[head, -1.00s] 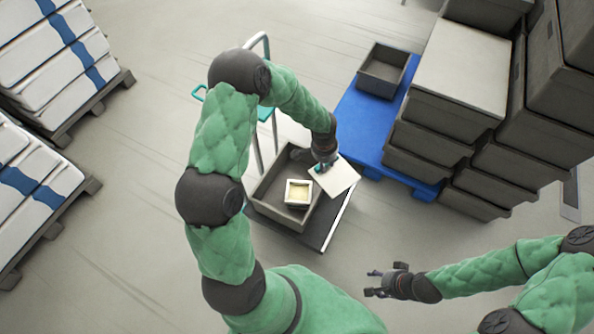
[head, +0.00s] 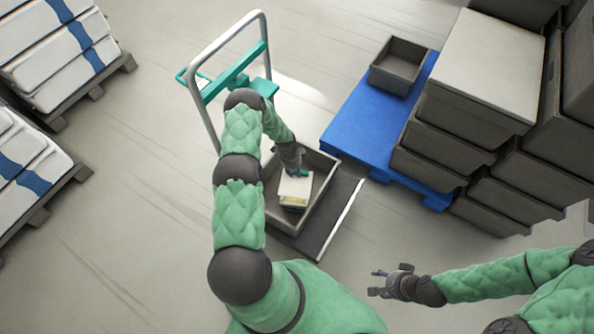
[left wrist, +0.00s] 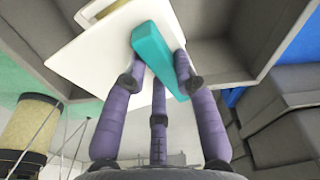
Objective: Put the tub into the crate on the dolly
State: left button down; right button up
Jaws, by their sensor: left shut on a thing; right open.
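The grey crate (head: 322,198) stands open on the dark deck of the dolly (head: 334,222). A small pale tub with yellowish filling (head: 293,207) is inside the crate, mostly hidden under a white square plate (head: 295,186). My left gripper (head: 297,172) is shut on the plate's teal handle, which shows between its fingers in the left wrist view (left wrist: 158,58). The plate is over the tub; I cannot tell whether they touch. Part of the filling shows beyond the plate in the left wrist view (left wrist: 104,8). My right gripper (head: 383,282) is open and empty, right of the dolly.
The dolly's handle frame (head: 205,112) rises at its far end. A blue pallet (head: 360,127) to the right bears an empty grey crate (head: 399,68) and stacked grey crates (head: 455,120). Loaded pallets (head: 65,50) stand at left. The floor between is clear.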

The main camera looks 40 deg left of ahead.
pick_arm(q)
jog(key=shift+f+b, duration=1.65)
jog(key=shift+f, duration=2.5)
jog(key=shift+f, duration=0.2)
jog(key=c, duration=0.9)
grip_release()
jog(key=shift+o, duration=0.3)
jog(key=o, duration=0.4)
jog(key=shift+o, duration=0.2)
jog(key=shift+r+p, duration=1.9)
jog(key=shift+r, duration=1.6)
